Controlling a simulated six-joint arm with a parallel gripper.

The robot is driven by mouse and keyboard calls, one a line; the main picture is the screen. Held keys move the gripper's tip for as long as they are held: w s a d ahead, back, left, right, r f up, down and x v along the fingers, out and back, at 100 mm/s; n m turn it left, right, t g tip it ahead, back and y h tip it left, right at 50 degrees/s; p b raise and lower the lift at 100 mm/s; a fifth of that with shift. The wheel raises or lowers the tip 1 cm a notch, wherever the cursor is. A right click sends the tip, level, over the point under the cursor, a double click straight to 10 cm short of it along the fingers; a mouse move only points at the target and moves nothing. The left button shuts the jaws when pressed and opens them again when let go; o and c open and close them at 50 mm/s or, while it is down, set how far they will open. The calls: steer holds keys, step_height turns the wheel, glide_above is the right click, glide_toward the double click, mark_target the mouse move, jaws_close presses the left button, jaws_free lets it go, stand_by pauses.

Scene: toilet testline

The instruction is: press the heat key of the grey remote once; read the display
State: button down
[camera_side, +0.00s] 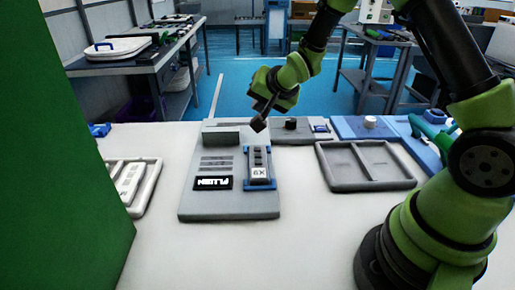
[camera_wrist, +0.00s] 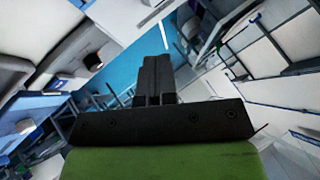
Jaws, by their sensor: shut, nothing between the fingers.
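The grey remote (camera_side: 258,168) stands in a blue holder on the right part of a grey panel (camera_side: 210,209). It has dark keys on its face and a small white label at its lower end; the heat key cannot be told apart at this size. A dark display (camera_side: 212,183) with white characters, upside down in the side view, sits left of the remote. My gripper (camera_side: 258,124) is shut and empty, in the air above the far end of the remote, touching nothing visible. In the wrist view my shut fingers (camera_wrist: 156,78) show, but not the remote.
A divided grey tray (camera_side: 366,188) lies right of the panel, and a white tray (camera_side: 130,184) lies left. A grey unit with a dark knob (camera_side: 291,124) and blue units stand behind. A large green block (camera_side: 60,150) fills the left foreground. The front of the white table is clear.

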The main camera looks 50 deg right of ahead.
mark_target(260, 148)
steer(key=shift+f, duration=4.4)
steer(key=shift+f, duration=0.1)
steer(key=shift+f, duration=0.3)
steer(key=shift+f, duration=0.45)
steer(key=shift+r, duration=0.9)
steer(key=shift+r, duration=2.5)
